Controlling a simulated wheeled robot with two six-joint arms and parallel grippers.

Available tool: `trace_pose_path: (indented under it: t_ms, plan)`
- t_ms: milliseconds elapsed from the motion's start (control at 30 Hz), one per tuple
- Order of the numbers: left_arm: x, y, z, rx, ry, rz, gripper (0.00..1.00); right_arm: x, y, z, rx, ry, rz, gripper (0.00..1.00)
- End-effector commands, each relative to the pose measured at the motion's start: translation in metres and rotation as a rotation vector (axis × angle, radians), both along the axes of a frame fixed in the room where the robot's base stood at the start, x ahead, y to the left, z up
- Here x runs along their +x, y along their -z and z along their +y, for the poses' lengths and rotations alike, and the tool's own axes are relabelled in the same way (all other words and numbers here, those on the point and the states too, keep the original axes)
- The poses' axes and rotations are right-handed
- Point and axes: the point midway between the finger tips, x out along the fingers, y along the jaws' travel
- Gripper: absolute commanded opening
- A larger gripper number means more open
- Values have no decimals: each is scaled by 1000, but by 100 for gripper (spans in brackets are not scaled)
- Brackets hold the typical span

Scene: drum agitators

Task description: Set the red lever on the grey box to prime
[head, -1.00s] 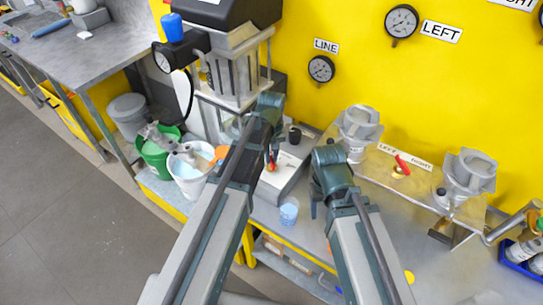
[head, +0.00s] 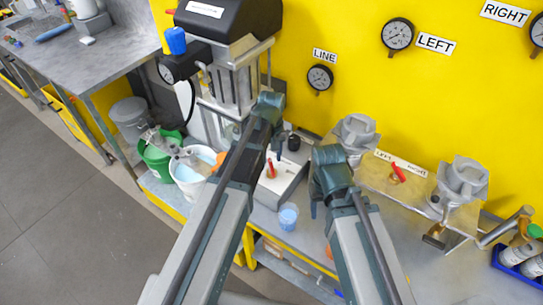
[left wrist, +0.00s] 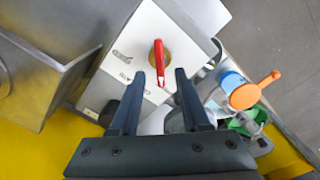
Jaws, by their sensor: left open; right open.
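The grey box (head: 283,185) stands on the bench in the middle of the head view, with a pale top plate. Its red lever (head: 270,170) also shows in the left wrist view (left wrist: 160,62), on a round brass-coloured base, its handle pointing toward my gripper. Printing on the plate beside it is too small to read surely. My left gripper (left wrist: 159,76) is open, and the lever's handle shows between its fingertips; I cannot tell whether they touch it. My right gripper (head: 315,205) is open and empty to the right of the box, its fingers mostly hidden.
A black knob (head: 294,142) stands at the box's back. A cup of blue liquid (head: 288,216) stands in front. White (head: 190,180) and green (head: 155,155) buckets are to the left. Another red lever (head: 398,172) sits on a metal stand to the right, between two clamp-like fittings.

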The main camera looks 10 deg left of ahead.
Motion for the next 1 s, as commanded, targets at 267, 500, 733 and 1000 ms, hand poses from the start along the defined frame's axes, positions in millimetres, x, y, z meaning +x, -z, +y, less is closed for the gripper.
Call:
trace_pose_path:
  t_ms: [267,500,733,1000]
  plan:
    - [0,-51,0,0,0,0,46,0,-51,0,0,-2,0,60]
    - [0,-86,0,0,0,0,46,0,-86,0,0,0,0,60]
    - [0,-102,0,0,-1,0,46,0,-102,0,2,6,0,60]
    - [0,-101,0,0,-1,0,46,0,-101,0,2,6,0,60]
